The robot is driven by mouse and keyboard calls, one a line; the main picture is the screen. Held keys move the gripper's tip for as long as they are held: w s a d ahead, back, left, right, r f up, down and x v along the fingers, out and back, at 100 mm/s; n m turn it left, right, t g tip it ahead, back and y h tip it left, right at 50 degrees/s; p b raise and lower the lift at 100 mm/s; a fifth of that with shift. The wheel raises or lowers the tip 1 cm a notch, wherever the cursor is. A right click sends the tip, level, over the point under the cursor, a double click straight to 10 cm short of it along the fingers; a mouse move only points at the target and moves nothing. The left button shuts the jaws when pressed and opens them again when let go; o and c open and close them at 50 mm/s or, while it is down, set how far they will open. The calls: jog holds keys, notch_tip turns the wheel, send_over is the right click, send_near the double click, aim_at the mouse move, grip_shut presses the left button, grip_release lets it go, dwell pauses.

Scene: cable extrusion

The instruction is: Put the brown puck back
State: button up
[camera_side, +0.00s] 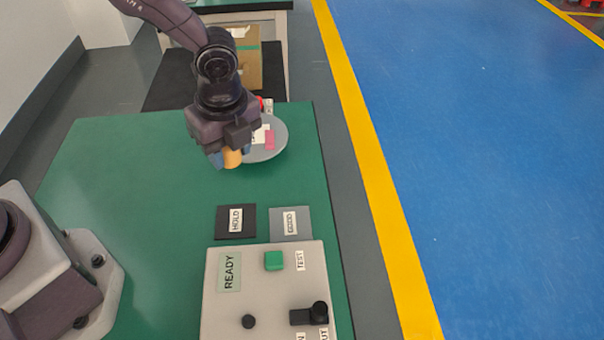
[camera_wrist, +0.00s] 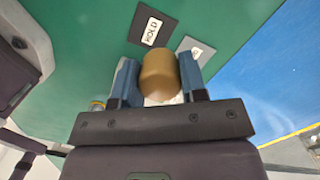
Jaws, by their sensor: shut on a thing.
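The brown puck (camera_wrist: 158,75) is a small tan-brown cylinder between the two blue fingertips in the wrist view. My gripper (camera_side: 230,157) is shut on it, and the puck (camera_side: 232,159) shows just below the fingers in the side view. They are over the far part of the green table, at the left edge of a round grey plate (camera_side: 279,146). A pink block (camera_side: 269,140) and a white label lie on the plate, partly hidden by my gripper. I cannot tell how high the puck is above the table.
A black HOLD pad (camera_side: 224,233) and a grey labelled pad (camera_side: 291,235) lie nearer on the green table (camera_side: 130,190). A control box (camera_side: 265,297) with a green button (camera_side: 273,261) stands at the front. The table's middle left is clear. A cardboard box (camera_side: 249,65) stands behind.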

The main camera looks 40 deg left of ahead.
jog(key=w+d+f, duration=0.3)
jog(key=w+f, duration=0.1)
jog(key=w, duration=0.5)
send_over(301, 177)
jog(key=f, duration=0.5)
jog(key=shift+s, duration=0.4)
jog(key=shift+w+d+f, duration=0.15)
jog(key=shift+w+f, duration=0.15)
jog(key=shift+f, duration=0.1)
jog(key=shift+w+f, duration=0.1)
jog(key=shift+f, duration=1.45)
jog(key=shift+f, duration=0.1)
jog(key=o, duration=0.8)
jog(key=shift+f, duration=0.1)
jog(key=shift+o, duration=0.2)
notch_tip(301, 177, up, 12)
jog(key=d, duration=0.1)
jog(key=shift+d+r, duration=0.2)
